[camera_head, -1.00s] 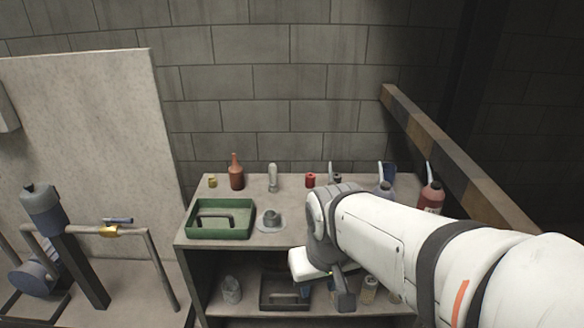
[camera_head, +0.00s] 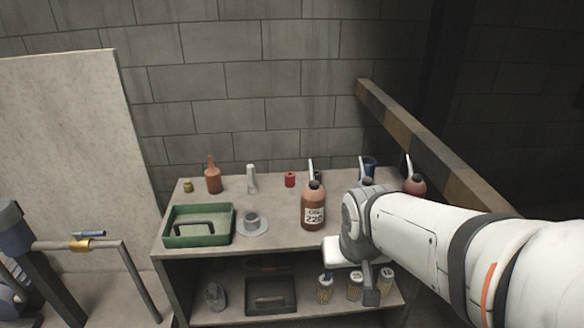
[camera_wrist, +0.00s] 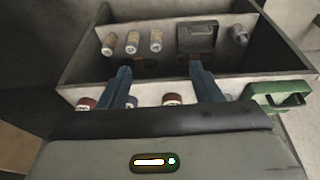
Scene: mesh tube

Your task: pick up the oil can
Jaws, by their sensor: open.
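A brown bottle-shaped can with a white label reading "220" and a pale spout (camera_head: 313,210) stands upright on the table top, left of my arm. Another reddish spouted can (camera_head: 413,183) stands behind my arm at the right, partly hidden. A dark blue container (camera_head: 370,165) is also partly hidden there. I cannot tell for sure which is the oil can. My gripper (camera_wrist: 160,72) is open and empty; its two fingers show in the wrist view in front of the shelf. In the head view the wrist hangs at the table's front edge, right of the labelled can.
The table top (camera_head: 285,235) also holds a green tray (camera_head: 168,238), a grey flanged part (camera_head: 252,222), an orange-brown bottle (camera_head: 213,178) and a red cylinder (camera_head: 290,179). The lower shelf holds a black tray (camera_head: 271,300) and several small cans. A striped beam (camera_head: 430,140) runs along the right.

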